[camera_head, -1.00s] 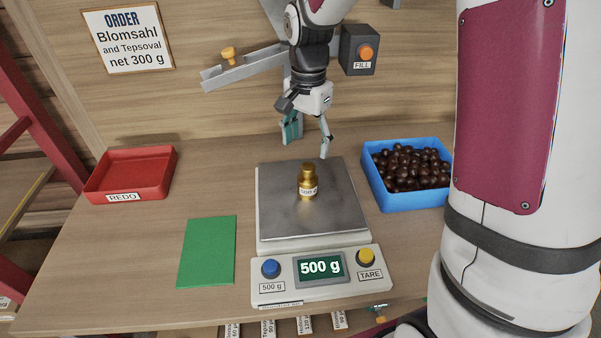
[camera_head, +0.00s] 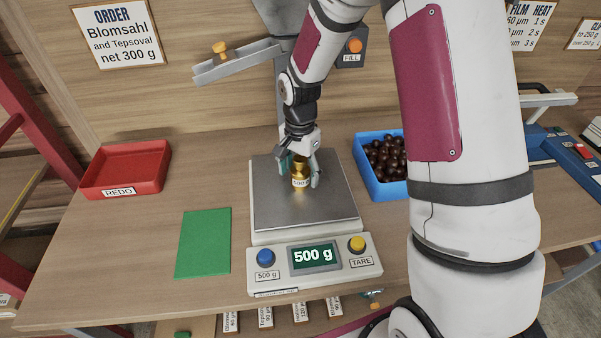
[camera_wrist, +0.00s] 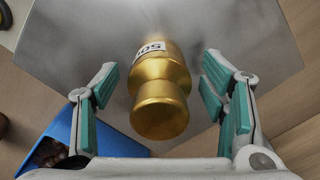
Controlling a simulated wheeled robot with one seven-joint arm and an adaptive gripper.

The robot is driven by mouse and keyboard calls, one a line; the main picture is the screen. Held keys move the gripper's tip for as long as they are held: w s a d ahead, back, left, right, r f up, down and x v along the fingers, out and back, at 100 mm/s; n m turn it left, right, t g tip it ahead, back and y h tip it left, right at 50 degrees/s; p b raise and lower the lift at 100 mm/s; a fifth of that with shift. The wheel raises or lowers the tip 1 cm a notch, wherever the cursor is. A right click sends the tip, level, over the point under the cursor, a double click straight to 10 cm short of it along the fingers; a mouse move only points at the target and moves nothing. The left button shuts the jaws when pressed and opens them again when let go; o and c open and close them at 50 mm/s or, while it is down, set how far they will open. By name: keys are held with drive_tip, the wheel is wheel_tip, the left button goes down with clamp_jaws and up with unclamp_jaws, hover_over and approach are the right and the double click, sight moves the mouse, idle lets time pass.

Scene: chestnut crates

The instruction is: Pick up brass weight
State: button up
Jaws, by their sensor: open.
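The brass weight (camera_head: 300,177) stands upright on the steel pan of the scale (camera_head: 262,211), whose display reads 500 g. My gripper (camera_head: 300,177) is open around the weight, with a finger on either side of it. In the wrist view the weight (camera_wrist: 160,90) lies between the green finger pads of my gripper (camera_wrist: 160,98), with a visible gap on both sides. Its label is partly visible at the top of that view. My gripper hides part of the weight's top in the head view.
A blue bin (camera_head: 385,190) of chestnuts stands right of the scale, close to my arm. A red REDO tray (camera_head: 125,185) and a green mat (camera_head: 203,243) are to the left. A metal chute (camera_head: 235,66) hangs behind. The scale has blue and yellow buttons in front.

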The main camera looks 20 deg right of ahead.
drive_tip(key=shift+f, duration=0.1)
drive_tip(key=shift+c, duration=0.5)
clamp_jaws()
